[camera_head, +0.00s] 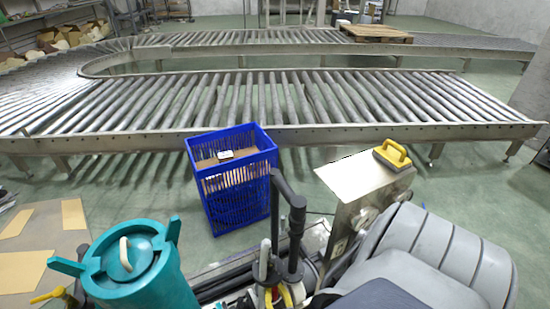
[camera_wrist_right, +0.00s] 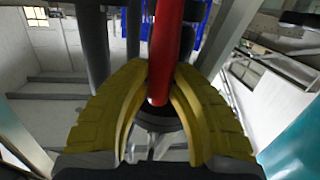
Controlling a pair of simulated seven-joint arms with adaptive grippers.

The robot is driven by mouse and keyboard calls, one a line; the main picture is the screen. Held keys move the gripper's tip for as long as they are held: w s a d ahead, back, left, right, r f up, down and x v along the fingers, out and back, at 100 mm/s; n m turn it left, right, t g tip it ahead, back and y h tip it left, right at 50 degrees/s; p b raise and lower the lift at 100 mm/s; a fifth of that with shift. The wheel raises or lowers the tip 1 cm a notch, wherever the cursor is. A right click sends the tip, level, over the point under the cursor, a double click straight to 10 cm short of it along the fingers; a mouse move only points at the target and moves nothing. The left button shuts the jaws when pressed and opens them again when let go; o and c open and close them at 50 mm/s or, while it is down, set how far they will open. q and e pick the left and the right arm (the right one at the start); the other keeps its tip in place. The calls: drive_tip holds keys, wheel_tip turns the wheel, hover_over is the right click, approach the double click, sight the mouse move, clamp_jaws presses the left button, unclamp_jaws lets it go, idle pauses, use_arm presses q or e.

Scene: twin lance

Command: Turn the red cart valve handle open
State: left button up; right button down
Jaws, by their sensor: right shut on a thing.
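The red valve handle (camera_wrist_right: 166,48) shows in the right wrist view as a red bar running down between my yellow fingers to a dark round base. My right gripper (camera_wrist_right: 155,75) is shut on it, with a finger on each side. In the head view my right gripper (camera_head: 278,297) is low in the middle, partly hidden by dark pipes. Only a small bit of red shows there, so the handle's angle is hard to tell. My left gripper is not recognisable in either view.
Black upright pipes (camera_head: 295,225) stand close by the right gripper. A blue crate (camera_head: 235,190) is behind them. A metal box (camera_head: 350,185) with a yellow-handled tool (camera_head: 392,153) and a grey seat (camera_head: 430,250) are right. A teal canister (camera_head: 150,285) is left; a conveyor (camera_head: 270,135) crosses behind.

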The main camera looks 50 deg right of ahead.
drive_tip(key=c, duration=1.2)
unclamp_jaws()
drive_tip(key=shift+s, duration=0.1)
drive_tip(key=v, duration=1.2)
